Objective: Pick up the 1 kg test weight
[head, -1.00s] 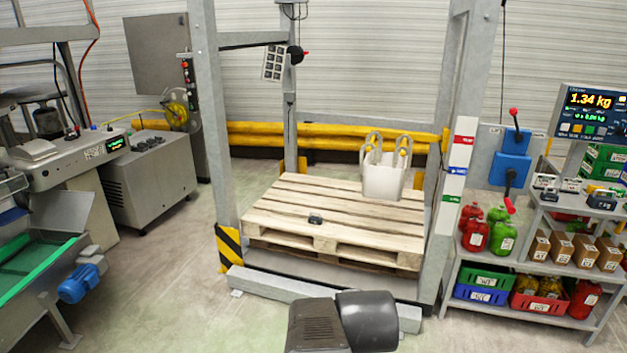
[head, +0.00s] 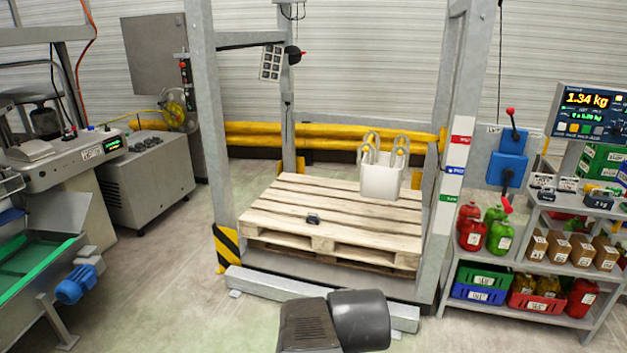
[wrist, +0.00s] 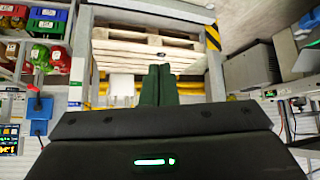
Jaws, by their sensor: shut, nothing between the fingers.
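Several small dark blocks stand on the upper right shelf in the head view; one dark block (head: 600,202) seems to read 2 kg. The labels on the smaller blocks (head: 545,181) are too small to read, so I cannot tell which is the 1 kg test weight. A small dark object (head: 313,219) lies on the front of the wooden pallet (head: 300,200); it also shows in the wrist view (wrist: 161,55), and I cannot tell what it is. My gripper (wrist: 160,68) is shut and empty in the wrist view, its dark green fingers together, apart from the shelf.
A white bag (head: 381,180) stands on the pallet inside a grey post frame (head: 212,130). The shelf unit (head: 555,258) at right holds red and green jugs, boxes and crates. A conveyor (head: 35,265) is at left. Floor between conveyor and pallet is clear.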

